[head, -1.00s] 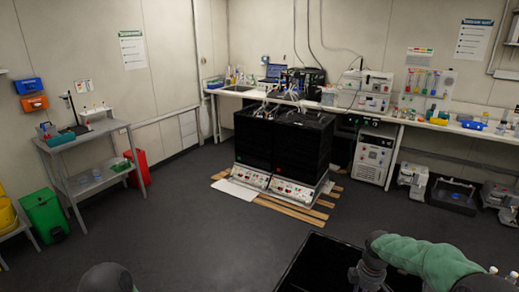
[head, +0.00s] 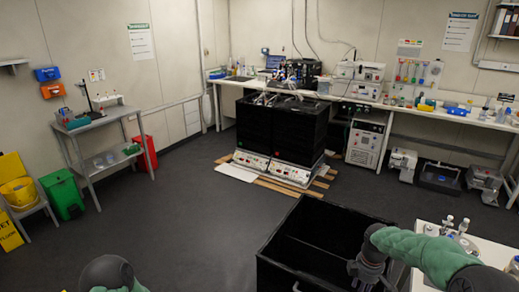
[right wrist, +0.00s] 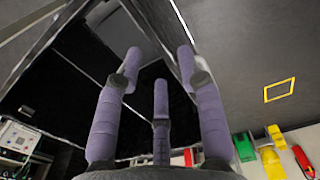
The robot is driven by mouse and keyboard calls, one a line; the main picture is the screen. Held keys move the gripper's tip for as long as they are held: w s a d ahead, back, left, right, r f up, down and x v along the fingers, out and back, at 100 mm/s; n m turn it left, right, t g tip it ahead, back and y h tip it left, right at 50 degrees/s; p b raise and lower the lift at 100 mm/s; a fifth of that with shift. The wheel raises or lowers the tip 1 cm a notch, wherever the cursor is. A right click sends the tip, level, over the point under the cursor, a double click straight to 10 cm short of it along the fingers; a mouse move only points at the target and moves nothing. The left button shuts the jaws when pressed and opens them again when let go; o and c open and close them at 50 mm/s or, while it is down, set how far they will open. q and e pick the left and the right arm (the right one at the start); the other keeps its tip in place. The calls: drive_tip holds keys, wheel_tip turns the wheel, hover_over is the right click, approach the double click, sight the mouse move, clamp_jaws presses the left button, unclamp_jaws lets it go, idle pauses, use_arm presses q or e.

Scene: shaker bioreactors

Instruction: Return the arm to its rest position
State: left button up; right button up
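My right arm (head: 425,255) comes in at the lower right of the head view, with its dark gripper (head: 368,274) hanging down in front of the near black box. In the right wrist view the purple fingers of this gripper (right wrist: 158,68) are spread apart, with nothing between them. A dark open space with black walls lies behind them there. Part of my left arm (head: 108,272) shows at the bottom left of the head view. My left gripper is out of the picture.
A large open-topped black box (head: 290,268) stands close at the bottom, with a white bench (head: 490,246) to its right. Two black shaker units (head: 290,130) stand on wooden slats further back. A grey shelf (head: 100,128) and green bin (head: 63,195) are at left. The floor between is clear.

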drive_tip(key=s+a+f+m+y+b, duration=0.2)
drive_tip(key=s+a+f+m+b, duration=0.15)
drive_tip(key=a+f, duration=0.5)
drive_tip(key=s+a+f+m+y+b, duration=0.15)
drive_tip(key=s+a+f, duration=0.4)
drive_tip(key=f, duration=0.65)
use_arm(q)
wheel_tip(320, 180, down, 10)
drive_tip(key=b, duration=0.5)
use_arm(e)
drive_tip(key=s+a+f+m, duration=0.4)
drive_tip(key=s+f, duration=0.2)
drive_tip(key=s, duration=0.2)
drive_tip(key=s+a+f+m, duration=0.5)
drive_tip(key=s+f, duration=0.1)
drive_tip(key=s, duration=0.2)
drive_tip(key=shift+f, duration=0.3)
